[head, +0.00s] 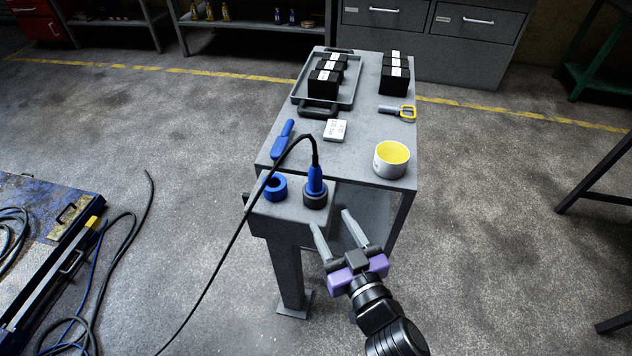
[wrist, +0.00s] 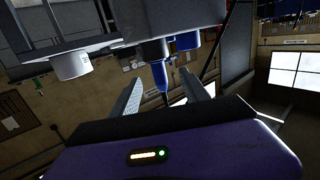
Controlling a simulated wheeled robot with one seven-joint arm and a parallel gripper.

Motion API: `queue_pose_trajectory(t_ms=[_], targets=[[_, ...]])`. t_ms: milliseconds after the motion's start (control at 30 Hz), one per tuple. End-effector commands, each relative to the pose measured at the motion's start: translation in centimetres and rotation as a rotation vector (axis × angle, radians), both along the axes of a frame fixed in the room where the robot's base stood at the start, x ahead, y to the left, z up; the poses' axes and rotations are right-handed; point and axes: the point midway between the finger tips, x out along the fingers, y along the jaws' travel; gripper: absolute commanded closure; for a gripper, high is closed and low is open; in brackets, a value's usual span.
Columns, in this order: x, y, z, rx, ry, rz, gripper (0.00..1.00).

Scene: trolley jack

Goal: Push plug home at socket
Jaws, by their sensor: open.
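The blue plug (head: 315,180) stands upright in the dark round socket (head: 315,198) on the grey post head, with a black cable (head: 313,148) arching from its top. I cannot tell how deep the plug sits. My gripper (head: 330,219) is open and empty, in front of the socket and a little to its right, apart from the plug. In the wrist view the plug (wrist: 160,76) appears between the two spread fingers, beyond their tips, and its socket end is partly hidden.
A blue ring-shaped socket (head: 274,187) sits left of the plug. The grey table (head: 362,133) behind holds a blue-handled tool (head: 283,139), a white box (head: 335,130), a yellow-lined cup (head: 391,159), a tray (head: 299,92) and black boxes (head: 394,80). The cable drapes to the floor on the left.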

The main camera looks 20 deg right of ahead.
Motion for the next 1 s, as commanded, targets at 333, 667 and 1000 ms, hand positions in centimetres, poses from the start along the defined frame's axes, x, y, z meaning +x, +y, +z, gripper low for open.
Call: queue_pose_trajectory(t_ms=[333, 667, 1000], targets=[[7.1, -0.1, 3.7, 0.009, -0.073, -0.057, 0.47], [10.3, -0.6, 4.0, 0.01, -0.075, -0.06, 0.47], [14.4, -1.4, 3.8, 0.01, -0.075, -0.059, 0.47]])
